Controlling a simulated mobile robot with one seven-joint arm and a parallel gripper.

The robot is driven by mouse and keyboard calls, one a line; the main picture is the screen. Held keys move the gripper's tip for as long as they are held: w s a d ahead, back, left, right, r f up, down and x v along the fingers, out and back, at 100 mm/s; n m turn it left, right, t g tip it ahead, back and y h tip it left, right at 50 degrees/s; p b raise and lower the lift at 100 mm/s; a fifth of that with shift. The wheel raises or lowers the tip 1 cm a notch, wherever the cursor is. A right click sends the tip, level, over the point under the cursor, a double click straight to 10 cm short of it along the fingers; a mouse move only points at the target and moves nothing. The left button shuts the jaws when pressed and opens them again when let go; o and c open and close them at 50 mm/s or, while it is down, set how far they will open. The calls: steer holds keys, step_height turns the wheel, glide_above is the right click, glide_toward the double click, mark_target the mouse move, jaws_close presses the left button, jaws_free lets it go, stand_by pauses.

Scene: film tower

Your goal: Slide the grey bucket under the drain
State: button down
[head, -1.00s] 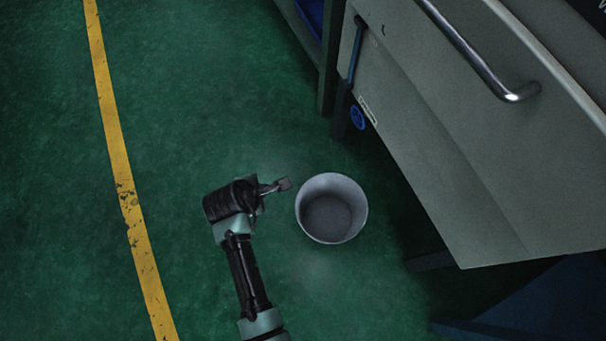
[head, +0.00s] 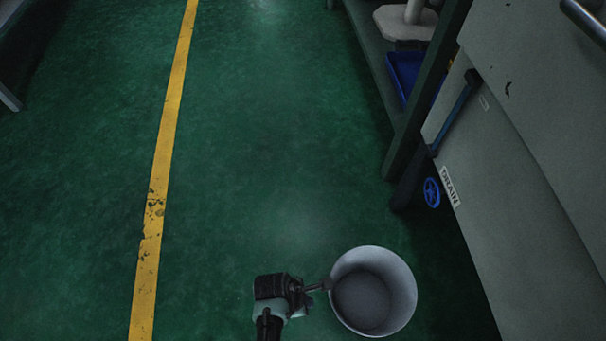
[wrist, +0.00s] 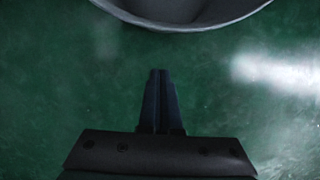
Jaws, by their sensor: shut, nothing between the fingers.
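The grey bucket (head: 400,283) stands upright and open on the green floor at the bottom right of the head view. It looks empty. Its curved rim shows at the top of the wrist view (wrist: 190,24). My gripper (head: 327,286) is low at the bucket's left side, its fingers shut and empty. In the wrist view the shut fingertips (wrist: 160,72) point at the bucket with floor showing between. I cannot tell from the head view whether they touch. The DRAIN label (head: 450,187) and a blue valve wheel (head: 432,192) are on the machine's lower side, beyond the bucket.
The grey machine (head: 520,190) fills the right side, with a dark leg (head: 408,180) near the drain. A shelf with a blue tray (head: 408,75) stands behind it. The floor (head: 270,150) is clear left of the bucket up to the yellow line (head: 163,170).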

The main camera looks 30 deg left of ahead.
steer(key=shift+w+d+f+b, duration=0.25)
steer(key=shift+w+d+b, duration=0.2)
steer(key=shift+d, duration=0.15)
steer(key=shift+w+d+f+b, duration=0.3)
steer(key=shift+w+d+b, duration=0.2)
steer(key=shift+d, duration=0.1)
steer(key=shift+w+d+f+b, duration=0.25)
steer(key=shift+w+d+b, duration=0.2)
steer(key=shift+d, duration=0.15)
